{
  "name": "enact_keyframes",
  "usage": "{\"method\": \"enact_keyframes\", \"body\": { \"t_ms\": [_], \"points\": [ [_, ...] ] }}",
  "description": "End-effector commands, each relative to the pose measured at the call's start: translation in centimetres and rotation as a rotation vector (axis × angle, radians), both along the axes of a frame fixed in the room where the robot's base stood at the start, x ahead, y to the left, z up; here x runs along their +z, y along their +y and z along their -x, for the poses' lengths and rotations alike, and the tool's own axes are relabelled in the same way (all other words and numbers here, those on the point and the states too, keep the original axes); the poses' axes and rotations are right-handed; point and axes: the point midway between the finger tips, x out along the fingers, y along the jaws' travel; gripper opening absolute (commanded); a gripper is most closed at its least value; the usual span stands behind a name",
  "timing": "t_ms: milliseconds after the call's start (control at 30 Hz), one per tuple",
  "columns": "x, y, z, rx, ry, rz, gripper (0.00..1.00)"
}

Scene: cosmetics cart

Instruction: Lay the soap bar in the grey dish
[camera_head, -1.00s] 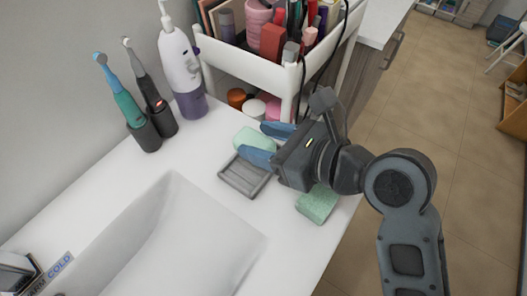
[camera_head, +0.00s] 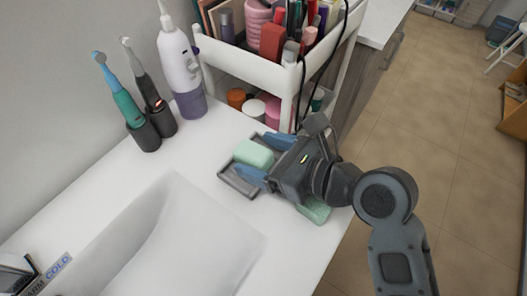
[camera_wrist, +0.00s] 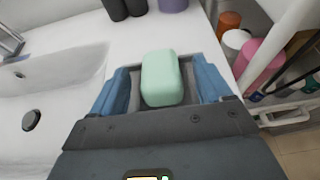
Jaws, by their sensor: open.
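The mint-green soap bar (camera_head: 254,153) lies in the grey dish (camera_head: 235,181), as far as the views show. In the wrist view the soap (camera_wrist: 162,78) has grey dish surface and rim around it. My gripper (camera_head: 263,156) is open, its blue fingers on either side of the soap. In the wrist view my gripper (camera_wrist: 160,85) shows a gap between each finger and the soap. The fingers and palm hide part of the dish's right side.
A green sponge-like block (camera_head: 314,210) lies partly hidden under my gripper near the counter edge. The sink (camera_head: 190,235) is at left front. Toothbrushes (camera_head: 118,90) and a white-purple device (camera_head: 183,70) stand behind. A loaded white cart (camera_head: 262,72) is close behind the dish.

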Motion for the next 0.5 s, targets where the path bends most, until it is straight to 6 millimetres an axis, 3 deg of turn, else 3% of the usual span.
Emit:
{"method": "enact_keyframes", "body": {
  "t_ms": [267,500],
  "points": [
    [0.5,-1.0,0.7,-0.002,-0.001,-0.001,0.78],
    [2.3,-4.3,3.4,-0.004,-0.002,-0.001,0.78]
  ]
}}
